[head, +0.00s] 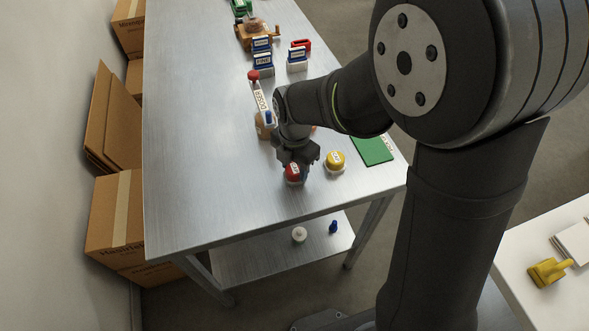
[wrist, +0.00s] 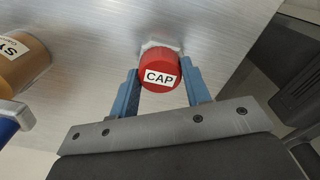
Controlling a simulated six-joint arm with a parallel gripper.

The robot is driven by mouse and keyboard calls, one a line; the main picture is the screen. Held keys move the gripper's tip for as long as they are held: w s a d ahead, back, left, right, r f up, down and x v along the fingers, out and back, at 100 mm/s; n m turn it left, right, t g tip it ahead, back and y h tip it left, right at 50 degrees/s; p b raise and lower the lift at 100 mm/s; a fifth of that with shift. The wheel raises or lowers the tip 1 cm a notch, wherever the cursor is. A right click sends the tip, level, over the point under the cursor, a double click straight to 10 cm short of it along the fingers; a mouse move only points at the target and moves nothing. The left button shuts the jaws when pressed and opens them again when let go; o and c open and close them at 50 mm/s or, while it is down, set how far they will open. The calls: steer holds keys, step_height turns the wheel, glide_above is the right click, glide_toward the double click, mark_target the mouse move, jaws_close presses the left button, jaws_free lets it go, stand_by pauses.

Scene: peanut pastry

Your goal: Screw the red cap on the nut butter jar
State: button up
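The red cap (head: 292,172), labelled CAP, sits on a small pale base on the metal table, near its front edge. In the wrist view the red cap (wrist: 160,74) lies between the two blue fingers of my gripper (wrist: 160,80). The fingers are close against its sides; I cannot tell whether they grip it. In the head view my gripper (head: 296,160) points down over the cap. A tan jar (wrist: 22,62) with a partly cut-off label starting "SY" shows at the wrist view's left. I cannot tell which jar holds nut butter; my arm hides part of that area.
A doser (head: 260,97) stands behind my wrist. Blue and white holders (head: 262,55) stand farther back. The table's left side is clear.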

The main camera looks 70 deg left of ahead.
mark_target(295, 168)
steer(key=shift+c, duration=0.6)
steer(key=shift+r, duration=0.7)
steer(key=shift+r, duration=1)
steer(key=shift+r, duration=0.6)
steer(key=r, duration=0.4)
steer(key=shift+w+a+r, duration=0.1)
steer(key=shift+w+a, duration=0.1)
steer(key=shift+a, duration=0.2)
steer(key=w+a+r, duration=0.2)
steer(key=w+a, duration=0.1)
steer(key=a, duration=0.5)
steer(key=w+a+r, duration=0.2)
steer(key=w+a, duration=0.2)
steer(key=a, duration=0.4)
steer(key=shift+r, duration=0.3)
steer(key=shift+a, duration=0.1)
steer(key=shift+n, duration=0.7)
steer(key=shift+f, duration=2.9)
